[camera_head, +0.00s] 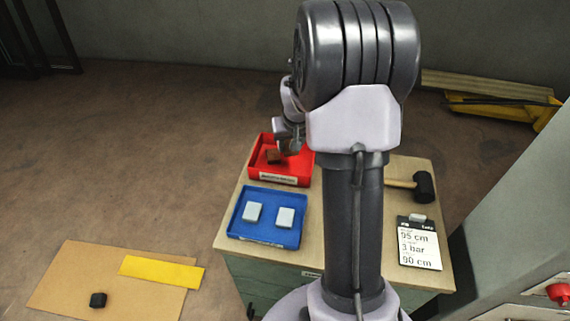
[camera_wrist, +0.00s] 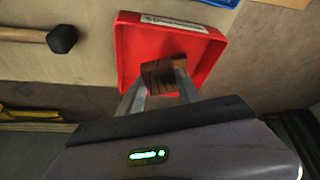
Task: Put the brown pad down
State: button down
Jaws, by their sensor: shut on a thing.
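The brown pad (camera_wrist: 160,75) is a small wood-grained block held between the two fingers of my gripper (camera_wrist: 160,86). In the wrist view it appears over the red tray (camera_wrist: 130,48). In the head view the pad (camera_head: 274,157) shows at the red tray (camera_head: 293,180), with my gripper (camera_head: 285,148) at the tray's far part, partly hidden by my wrist. I cannot tell whether the pad touches the tray floor. The red tray has a white label on its front wall and shows no other pad inside.
A blue tray (camera_head: 265,238) with two pale blocks stands in front of the red tray on the wooden-topped cabinet (camera_head: 228,213). A black-headed mallet (camera_head: 424,186) and a clipboard (camera_head: 419,245) lie at the right. Cardboard (camera_head: 60,285) with a yellow strip (camera_head: 162,271) lies on the floor.

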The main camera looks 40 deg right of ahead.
aim_at(290, 170)
jog(key=f+b, duration=0.1)
jog(key=f, duration=0.2)
jog(key=f+b, duration=0.2)
jog(key=f, duration=0.2)
jog(key=f+b, duration=0.1)
jog(key=f, duration=0.2)
jog(key=shift+d+f, duration=0.2)
jog(key=shift+d, duration=0.1)
jog(key=shift+r, duration=0.2)
jog(key=shift+f, duration=0.15)
jog(key=c, duration=0.8)
grip_release()
